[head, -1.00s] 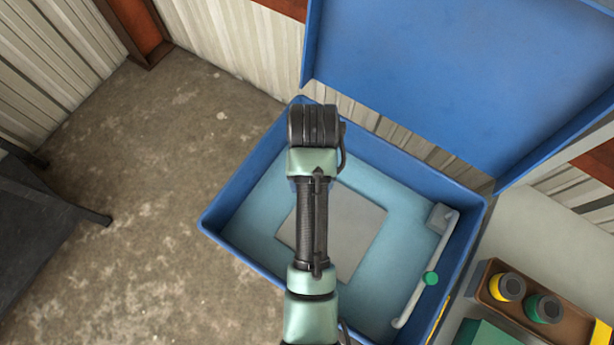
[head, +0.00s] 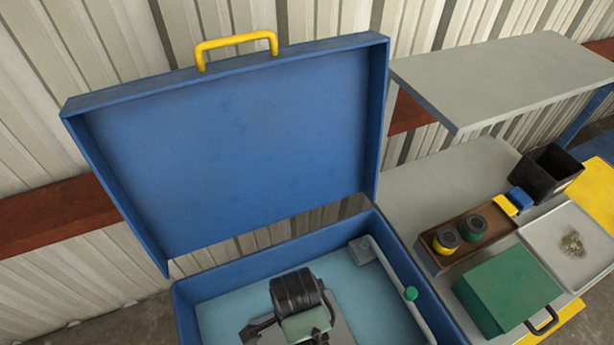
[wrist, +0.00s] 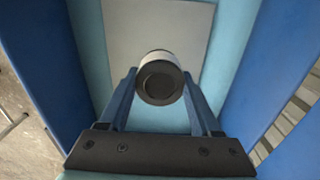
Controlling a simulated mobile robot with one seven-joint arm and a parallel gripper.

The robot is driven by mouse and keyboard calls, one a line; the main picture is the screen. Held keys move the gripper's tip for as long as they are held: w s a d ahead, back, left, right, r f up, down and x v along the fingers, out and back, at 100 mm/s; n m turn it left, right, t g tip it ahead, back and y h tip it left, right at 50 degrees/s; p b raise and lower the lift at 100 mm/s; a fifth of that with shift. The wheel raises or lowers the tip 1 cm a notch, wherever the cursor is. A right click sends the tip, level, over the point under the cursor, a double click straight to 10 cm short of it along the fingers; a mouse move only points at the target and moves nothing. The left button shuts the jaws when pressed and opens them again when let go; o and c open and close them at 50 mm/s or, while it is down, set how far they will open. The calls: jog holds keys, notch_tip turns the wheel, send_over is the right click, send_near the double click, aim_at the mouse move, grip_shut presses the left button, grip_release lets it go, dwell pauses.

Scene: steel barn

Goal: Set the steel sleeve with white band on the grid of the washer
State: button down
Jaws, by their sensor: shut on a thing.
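The washer (head: 185,308) is a blue tub with its lid (head: 235,150) standing open and a light blue inside. The grid is a flat grey square in the tub, seen beyond the sleeve in the wrist view (wrist: 125,35) and partly behind my arm in the head view. My gripper (wrist: 159,88) is shut on the sleeve (wrist: 160,84), a round piece with a dark end and a pale band. The sleeve is over the tub, in line with the grid's near edge; its height above the grid cannot be told. In the head view my arm hides the sleeve.
To the right, a bench holds a brown tray (head: 480,250) with two dark-topped pieces, a green box (head: 508,290), a black bin (head: 548,172) and a pale tray (head: 590,262).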

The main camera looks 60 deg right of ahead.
jog(key=shift+s+d+f+m, duration=0.15)
jog(key=shift+s+d+m, duration=0.2)
jog(key=shift+m, duration=0.25)
jog(key=shift+s+d+f+m, duration=0.2)
jog(key=shift+s+m, duration=0.15)
jog(key=shift+m, duration=0.25)
notch_tip(320, 180, down, 5)
jog(key=shift+s+f, duration=0.1)
jog(key=shift+f, duration=2.35)
jog(key=shift+f, duration=0.2)
jog(key=shift+c, duration=0.4)
grip_release()
jog(key=shift+r, duration=0.15)
notch_tip(320, 180, up, 12)
jog(key=shift+r, duration=0.1)
